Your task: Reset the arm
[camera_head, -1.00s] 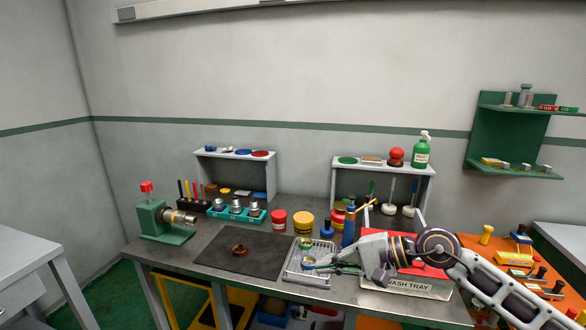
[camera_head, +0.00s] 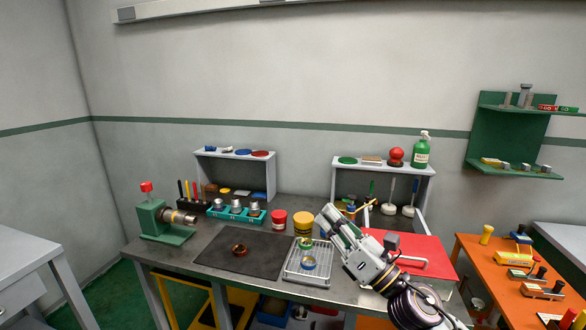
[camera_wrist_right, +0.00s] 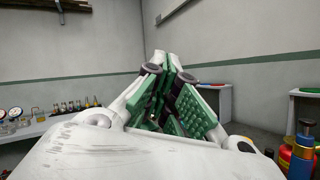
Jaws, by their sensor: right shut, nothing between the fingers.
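My right gripper (camera_head: 328,217) is raised above the front right part of the grey workbench, pointing up and to the left. Its green-padded fingers (camera_wrist_right: 172,100) are shut with nothing between them in the right wrist view. Below and left of it, a wire tray (camera_head: 293,272) holds a ring-shaped part with blue and yellow (camera_head: 309,262) and another small greenish part (camera_head: 305,243). My left gripper is not in view.
A dark mat (camera_head: 232,262) with a brown ring (camera_head: 240,249) lies left of the tray. Yellow and red tubs (camera_head: 303,224) stand behind the tray.

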